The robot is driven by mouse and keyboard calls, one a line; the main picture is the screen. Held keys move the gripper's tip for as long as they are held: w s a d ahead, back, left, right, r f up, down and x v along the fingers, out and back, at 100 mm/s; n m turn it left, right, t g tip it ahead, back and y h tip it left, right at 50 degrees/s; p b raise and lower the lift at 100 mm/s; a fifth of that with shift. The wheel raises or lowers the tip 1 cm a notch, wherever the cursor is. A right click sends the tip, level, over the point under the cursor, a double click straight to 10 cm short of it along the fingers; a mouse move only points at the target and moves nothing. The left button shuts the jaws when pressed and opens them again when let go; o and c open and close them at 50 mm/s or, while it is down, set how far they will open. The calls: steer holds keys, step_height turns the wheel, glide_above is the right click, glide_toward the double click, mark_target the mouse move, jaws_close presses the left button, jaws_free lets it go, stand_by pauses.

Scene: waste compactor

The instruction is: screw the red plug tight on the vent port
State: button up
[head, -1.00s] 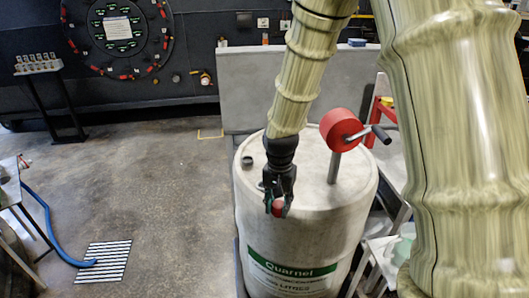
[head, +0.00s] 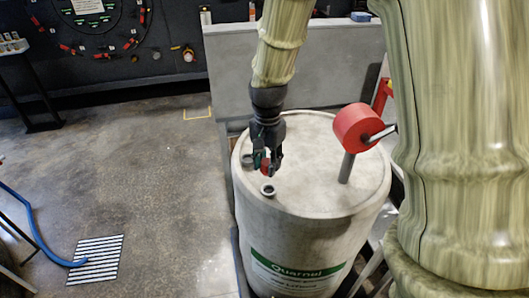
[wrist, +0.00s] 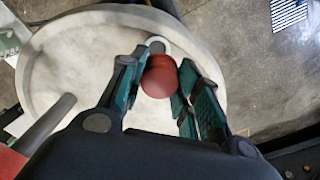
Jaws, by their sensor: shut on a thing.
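The red plug (head: 265,166) is held between the fingers of my gripper (head: 266,173), above the top of the pale drum (head: 315,150). In the wrist view the plug (wrist: 159,77) shows as a red disc between the green-padded fingers. An open round port (head: 268,190) with a pale rim, apparently the vent port, is on the drum top just in front of my gripper. In the wrist view this port (wrist: 158,43) is partly hidden behind the plug. The plug is apart from the port in the head view.
A second, darker round fitting (head: 247,159) is on the drum top, left of my gripper. A red drum-shaped crank (head: 358,127) on a grey post stands to the right. A grey wall panel (head: 290,70) is behind the drum. The floor to the left is mostly clear.

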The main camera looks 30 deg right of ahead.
steer(key=shift+w, duration=0.1)
steer(key=shift+s+d+r, duration=0.15)
steer(key=shift+s+d, duration=0.05)
steer(key=shift+s, duration=0.2)
steer(key=shift+w, duration=0.1)
steer(key=shift+p, duration=0.4)
steer(key=shift+f+b, duration=0.35)
steer(key=shift+f, duration=0.15)
steer(key=shift+f+b, duration=0.95)
steer(key=shift+f, duration=1.5)
steer(key=shift+r+n, duration=0.15)
steer(key=shift+n, duration=2.35)
